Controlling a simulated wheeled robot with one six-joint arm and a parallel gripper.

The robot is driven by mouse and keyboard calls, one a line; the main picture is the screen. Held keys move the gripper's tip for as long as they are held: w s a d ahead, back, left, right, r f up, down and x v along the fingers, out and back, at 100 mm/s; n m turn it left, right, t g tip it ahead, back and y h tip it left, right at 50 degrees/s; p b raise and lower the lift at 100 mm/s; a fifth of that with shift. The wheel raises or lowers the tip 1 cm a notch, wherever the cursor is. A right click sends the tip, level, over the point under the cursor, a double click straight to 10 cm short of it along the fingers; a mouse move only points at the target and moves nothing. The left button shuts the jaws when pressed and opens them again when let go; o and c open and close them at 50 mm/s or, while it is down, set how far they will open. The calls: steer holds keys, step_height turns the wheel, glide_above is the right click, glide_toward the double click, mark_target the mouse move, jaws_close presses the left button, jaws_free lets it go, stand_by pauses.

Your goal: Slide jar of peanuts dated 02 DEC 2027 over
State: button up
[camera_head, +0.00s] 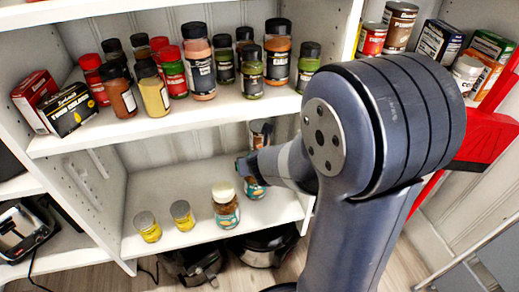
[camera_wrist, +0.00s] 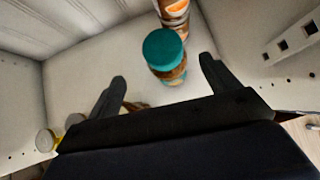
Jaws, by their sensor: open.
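In the wrist view, a jar with a teal lid and brown contents (camera_wrist: 165,55) stands between the spread fingers of my gripper (camera_wrist: 163,70). Room shows on both sides of it, and the gripper is open. No date is readable, so I cannot tell whether this is the jar dated 02 DEC 2027. In the head view, the jar (camera_head: 256,188) is partly hidden by my arm on the lower shelf. Another jar with a cream lid and teal label (camera_head: 226,208) stands to its left, nearer the front edge.
Behind the teal-lidded jar stands a container with an orange and white label (camera_wrist: 174,14). Two small yellow jars (camera_head: 148,227) (camera_head: 182,215) stand farther left on the lower shelf (camera_head: 160,190). The back left of this shelf is bare. The upper shelf holds several spice jars (camera_head: 199,62).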

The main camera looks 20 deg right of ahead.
steer(key=shift+w+d+f+m, duration=0.1)
steer(key=shift+w+d+m, duration=0.1)
steer(key=shift+w+m, duration=0.1)
steer(key=b+x, duration=0.4)
steer(key=x, duration=0.5)
steer(key=shift+f+b, duration=0.3)
steer(key=shift+w+d+f, duration=0.1)
steer(key=shift+w+f, duration=0.3)
steer(key=shift+w, duration=0.15)
steer(key=c, duration=1.4)
steer(key=shift+c, duration=0.2)
steer(key=shift+s, duration=0.15)
